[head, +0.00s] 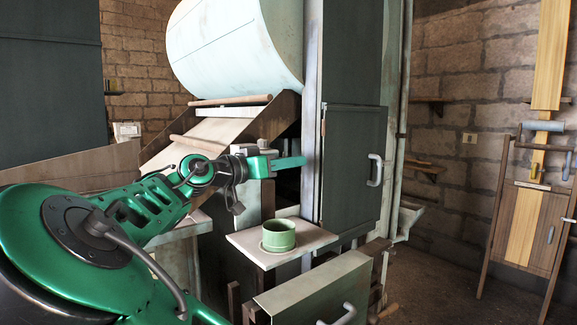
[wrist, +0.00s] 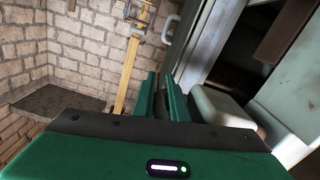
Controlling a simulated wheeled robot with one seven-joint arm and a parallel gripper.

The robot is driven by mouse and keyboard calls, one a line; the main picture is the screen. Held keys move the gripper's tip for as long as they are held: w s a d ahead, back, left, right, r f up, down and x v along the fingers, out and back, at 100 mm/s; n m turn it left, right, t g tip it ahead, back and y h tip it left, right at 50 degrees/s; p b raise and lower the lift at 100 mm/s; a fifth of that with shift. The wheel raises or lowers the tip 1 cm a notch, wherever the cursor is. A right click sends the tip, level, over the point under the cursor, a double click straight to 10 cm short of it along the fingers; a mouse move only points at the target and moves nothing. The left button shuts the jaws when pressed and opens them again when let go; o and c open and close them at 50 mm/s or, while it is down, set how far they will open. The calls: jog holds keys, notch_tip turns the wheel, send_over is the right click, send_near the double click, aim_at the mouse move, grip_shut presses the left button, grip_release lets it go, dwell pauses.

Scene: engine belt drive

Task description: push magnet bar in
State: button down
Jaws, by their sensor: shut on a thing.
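My gripper (head: 290,162) reaches rightward to the tall pale column of the machine, its green fingers level and at or very near the column's edge. In the wrist view my gripper (wrist: 161,98) has its two green fingers close together, shut on a narrow dark piece (wrist: 160,104) between them. I cannot tell whether this piece is the magnet bar; most of it is hidden by the fingers. No other part is clearly recognisable as the magnet bar. A pale rounded block (wrist: 218,108) is just right of the fingers in the wrist view.
A green cup (head: 279,235) stands on a small pale shelf (head: 246,240) below my gripper. A dark door (head: 350,168) with a handle is right of the column. A large pale drum (head: 235,45) is above. A wooden rack (head: 530,215) leans against the brick wall at right.

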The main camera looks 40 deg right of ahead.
jog(key=w, duration=0.4)
jog(key=shift+a, duration=0.15)
jog(key=c, duration=2)
grip_release()
jog(key=shift+w, duration=0.15)
jog(key=shift+c, duration=0.2)
jog(key=shift+a, duration=0.1)
jog(key=a, duration=1)
jog(key=shift+s+a, duration=0.2)
jog(key=shift+a, duration=0.15)
